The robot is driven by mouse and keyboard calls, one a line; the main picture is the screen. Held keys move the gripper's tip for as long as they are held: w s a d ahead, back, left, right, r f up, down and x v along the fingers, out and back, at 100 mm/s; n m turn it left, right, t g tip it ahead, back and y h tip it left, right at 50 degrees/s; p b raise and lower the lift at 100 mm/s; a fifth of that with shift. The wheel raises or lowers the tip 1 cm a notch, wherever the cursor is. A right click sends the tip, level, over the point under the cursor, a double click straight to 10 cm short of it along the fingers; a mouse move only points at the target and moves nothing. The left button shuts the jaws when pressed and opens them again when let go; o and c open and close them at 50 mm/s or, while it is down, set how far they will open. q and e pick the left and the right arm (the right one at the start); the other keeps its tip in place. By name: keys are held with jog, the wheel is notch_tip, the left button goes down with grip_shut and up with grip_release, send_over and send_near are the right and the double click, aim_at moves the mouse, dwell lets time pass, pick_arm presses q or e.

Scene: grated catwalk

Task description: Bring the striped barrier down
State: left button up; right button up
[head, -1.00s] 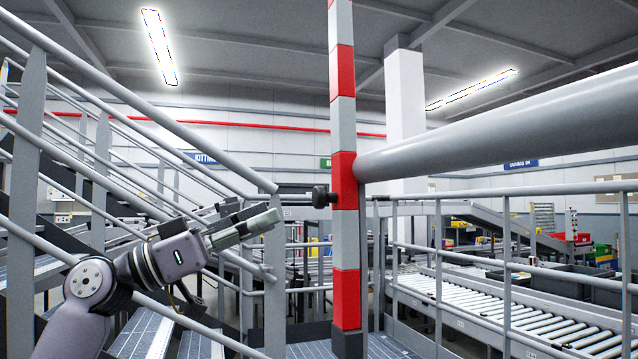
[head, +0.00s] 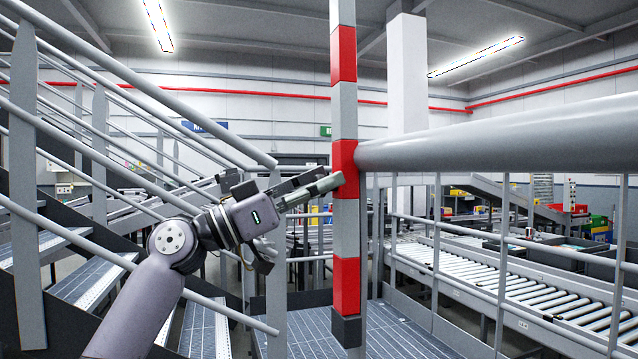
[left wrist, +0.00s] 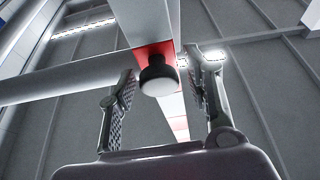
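The striped barrier (head: 344,208) stands upright in the head view, in red and light grey bands with a dark lower end. It also shows in the left wrist view (left wrist: 150,25), rising away from the camera. A black round knob (left wrist: 158,76) sticks out of a red band; in the head view my left gripper hides it. My left gripper (head: 326,183) is at the barrier's left side, at knob height. In the left wrist view its two fingers (left wrist: 166,70) are spread, with the knob between them and gaps on both sides. My right gripper is not in view.
A thick grey rail (head: 500,136) runs right from beside the barrier. A stair with sloping handrails (head: 150,105) fills the left. Grated catwalk (head: 395,335) lies below the barrier. A roller conveyor (head: 500,285) stands behind railings at the right.

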pick_arm(q)
jog(key=c, duration=0.9)
jog(key=shift+w, duration=0.1)
jog(key=shift+w+a+r+n+p, duration=0.1)
jog(key=shift+w+a+n+p, duration=0.15)
jog(key=shift+w+n, duration=0.25)
jog(key=w+a+f+n+t+y+p, duration=0.2)
jog(key=w+f+n, duration=0.1)
jog(key=w+n, duration=0.25)
jog(key=w+a+f+n+t+y+p, duration=0.1)
jog(key=w+a+f+n+t+p, duration=0.15)
jog(key=w+n, duration=0.35)
jog(key=shift+w+a+f+n+y+p, duration=0.25)
jog(key=shift+w+f+n+y, duration=0.85)
jog(key=shift+f, duration=1.8)
jog(key=shift+w+a+f+n+y+p, duration=0.25)
jog(key=shift+w+f+n+y, duration=0.2)
jog(key=shift+w+f+n, duration=1.55)
jog(key=shift+w+a+f+n+y+p, duration=0.25)
jog(key=shift+w+f+n+y, duration=0.55)
jog(key=shift+f+n, duration=1.95)
